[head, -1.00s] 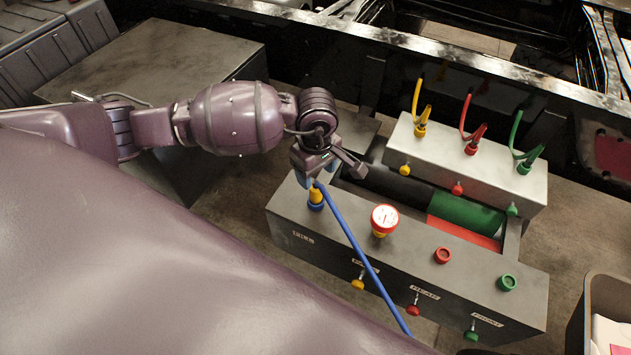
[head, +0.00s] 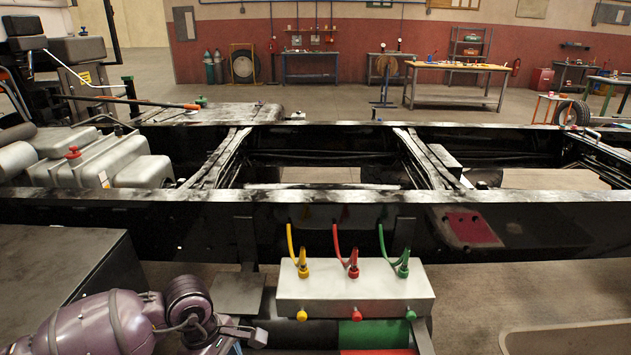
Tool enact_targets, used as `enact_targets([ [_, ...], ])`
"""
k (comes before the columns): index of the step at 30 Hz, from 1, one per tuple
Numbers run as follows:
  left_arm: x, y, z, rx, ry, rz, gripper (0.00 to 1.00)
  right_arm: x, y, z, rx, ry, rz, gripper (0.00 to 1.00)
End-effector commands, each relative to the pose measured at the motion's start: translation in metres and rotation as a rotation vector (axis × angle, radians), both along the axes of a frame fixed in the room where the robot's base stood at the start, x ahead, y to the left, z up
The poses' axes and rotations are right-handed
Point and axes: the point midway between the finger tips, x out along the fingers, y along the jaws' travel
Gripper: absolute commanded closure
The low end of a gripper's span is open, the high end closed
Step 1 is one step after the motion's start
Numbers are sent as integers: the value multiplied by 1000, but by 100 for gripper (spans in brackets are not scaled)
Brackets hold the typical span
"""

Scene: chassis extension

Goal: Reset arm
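My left arm (head: 110,325) comes in at the lower left of the head view. My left gripper (head: 244,345) is at the bottom edge, just left of the grey valve box (head: 355,292). One finger stands out to the right, spread from the palm; the rest of the gripper is largely cut off by the frame edge. I see nothing held in the visible part. My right arm and gripper are not in view.
The box carries yellow (head: 303,270), red (head: 353,270) and green (head: 403,270) hose fittings. Behind it a black chassis rail (head: 330,225) runs across the view. A dark metal block (head: 60,275) lies at left. Workbenches (head: 457,97) stand far back.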

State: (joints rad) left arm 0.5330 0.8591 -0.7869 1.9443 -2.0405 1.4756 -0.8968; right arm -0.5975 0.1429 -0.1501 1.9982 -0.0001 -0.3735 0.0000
Motion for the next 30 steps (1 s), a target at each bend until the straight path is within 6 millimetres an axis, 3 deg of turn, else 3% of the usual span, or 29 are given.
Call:
enact_targets([
  [2,-23,-34,-8,-192,92,88,39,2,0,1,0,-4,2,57],
  [6,-53,-92,3,-568,291,327,39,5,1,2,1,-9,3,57],
  [9,-62,-119,20,-817,453,533,39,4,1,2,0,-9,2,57],
  [12,-61,-131,40,-1050,629,762,39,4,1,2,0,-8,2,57],
  [16,-49,-125,58,-1325,872,1091,39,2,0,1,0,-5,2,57],
  [19,-37,-105,60,-1512,1070,1364,39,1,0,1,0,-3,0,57],
  [23,-27,-64,44,-1726,1341,1738,39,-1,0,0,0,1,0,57],
  [25,-28,-37,26,-1823,1493,1949,39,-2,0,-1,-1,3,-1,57],
  [26,-30,-26,17,1827,-1531,-2000,39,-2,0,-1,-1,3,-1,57],
  [30,-57,25,-36,1403,-1319,-1728,39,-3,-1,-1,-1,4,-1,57],
])
